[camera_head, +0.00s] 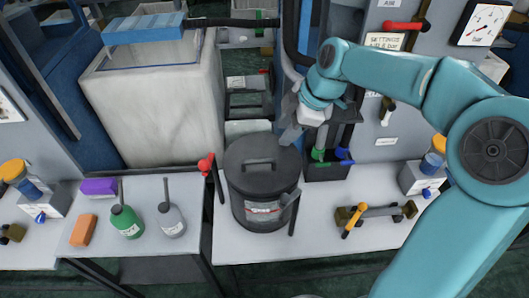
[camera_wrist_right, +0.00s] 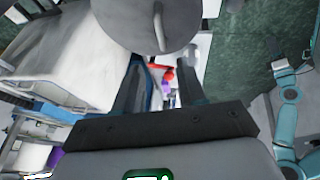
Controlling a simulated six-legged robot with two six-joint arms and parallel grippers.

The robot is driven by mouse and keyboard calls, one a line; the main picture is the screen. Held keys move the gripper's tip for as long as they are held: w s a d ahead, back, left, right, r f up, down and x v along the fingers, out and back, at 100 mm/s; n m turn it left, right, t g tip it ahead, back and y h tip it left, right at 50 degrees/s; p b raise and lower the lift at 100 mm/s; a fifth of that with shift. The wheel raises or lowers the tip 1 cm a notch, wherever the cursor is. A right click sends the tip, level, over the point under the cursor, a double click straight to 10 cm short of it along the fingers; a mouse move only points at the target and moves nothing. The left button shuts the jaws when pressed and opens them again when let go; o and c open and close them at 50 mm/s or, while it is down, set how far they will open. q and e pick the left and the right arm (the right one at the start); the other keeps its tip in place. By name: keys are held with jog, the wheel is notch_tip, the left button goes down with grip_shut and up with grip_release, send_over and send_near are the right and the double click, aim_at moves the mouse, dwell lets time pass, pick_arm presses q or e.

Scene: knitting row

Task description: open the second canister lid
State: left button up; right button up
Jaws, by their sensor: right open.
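A dark grey canister (camera_head: 262,212) with a paper label stands on the white bench in the head view, its lid (camera_head: 240,153) on top. The lid has a raised bar handle (camera_head: 259,163). My right gripper (camera_head: 294,134) is just behind and to the right of the lid, apart from the handle. In the right wrist view the lid (camera_wrist_right: 125,22) and its handle (camera_wrist_right: 158,27) lie beyond the two spread fingers of my right gripper (camera_wrist_right: 160,88), with nothing between them. My left gripper does not show in the head view. I see only one canister.
A black bin (camera_head: 327,171) with coloured handles stands right of the canister. A red-knobbed lever (camera_head: 207,165) rises at its left. Green (camera_head: 126,222) and grey (camera_head: 172,221) oil cans stand on the left bench. A large pale box (camera_head: 150,95) stands behind.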

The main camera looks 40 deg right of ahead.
aim_at(260, 160)
jog(key=p+x, duration=0.1)
jog(key=x, duration=1.2)
jog(key=shift+w+a+f, duration=0.1)
jog(key=shift+a+f, duration=0.05)
jog(key=shift+a, duration=0.05)
jog(key=shift+c, duration=0.3)
grip_shut()
